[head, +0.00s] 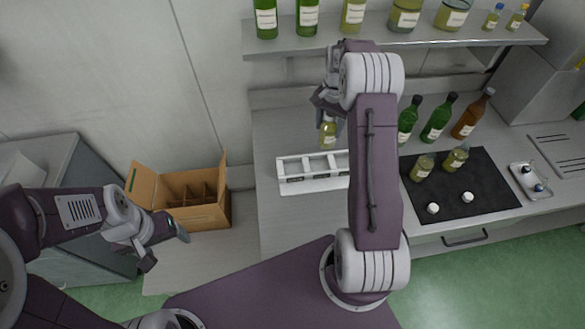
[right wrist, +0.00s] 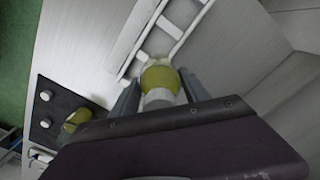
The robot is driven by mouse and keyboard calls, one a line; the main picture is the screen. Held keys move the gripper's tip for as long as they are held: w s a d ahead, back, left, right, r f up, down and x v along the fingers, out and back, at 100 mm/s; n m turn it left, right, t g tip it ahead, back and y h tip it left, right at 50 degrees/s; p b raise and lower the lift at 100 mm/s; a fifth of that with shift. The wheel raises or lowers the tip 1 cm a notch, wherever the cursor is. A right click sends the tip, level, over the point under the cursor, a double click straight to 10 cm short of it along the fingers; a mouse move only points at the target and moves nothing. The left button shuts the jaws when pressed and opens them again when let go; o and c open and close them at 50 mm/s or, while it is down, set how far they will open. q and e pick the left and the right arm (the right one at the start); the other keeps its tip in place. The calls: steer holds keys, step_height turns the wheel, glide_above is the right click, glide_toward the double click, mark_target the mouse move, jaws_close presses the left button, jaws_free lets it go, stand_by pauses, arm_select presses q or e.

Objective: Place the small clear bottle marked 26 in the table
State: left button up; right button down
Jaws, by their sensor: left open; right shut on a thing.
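A small clear bottle (head: 328,134) of yellow-green oil is held in my right gripper (head: 328,108), behind and above the white slotted rack (head: 312,184) in the head view. Its marking cannot be read. In the right wrist view the bottle (right wrist: 160,78) sits between the two fingers of the right gripper (right wrist: 158,92), with the white rack (right wrist: 140,46) beyond it. My right arm hides the rack's right end in the head view. The grey table (head: 270,215) lies under the rack. My left gripper (head: 166,247) is open and empty, left of the table.
A black mat (head: 475,205) holds two oil jars (head: 422,167) (head: 456,158) and two white-topped items. Tall bottles (head: 438,118) stand behind it. A white tray (head: 530,181) is at right. A shelf (head: 420,43) with bottles hangs above. An open cardboard box (head: 200,215) stands left.

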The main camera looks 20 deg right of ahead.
steer(key=a+f+p, duration=0.2)
steer(key=a+f, duration=0.1)
steer(key=a, duration=0.1)
steer(key=a+f+p, duration=0.1)
steer(key=a+f, duration=0.3)
steer(key=w+a+f+p, duration=0.1)
steer(key=a+f+p, duration=0.1)
steer(key=a+f, duration=0.1)
steer(key=shift+a+f+p, duration=0.15)
steer(key=shift+a+p, duration=0.15)
steer(key=shift+a, duration=0.2)
steer(key=shift+w+f, duration=0.1)
steer(key=shift+f, duration=0.3)
steer(key=c, duration=0.6)
jaws_free()
steer(key=shift+o, duration=0.2)
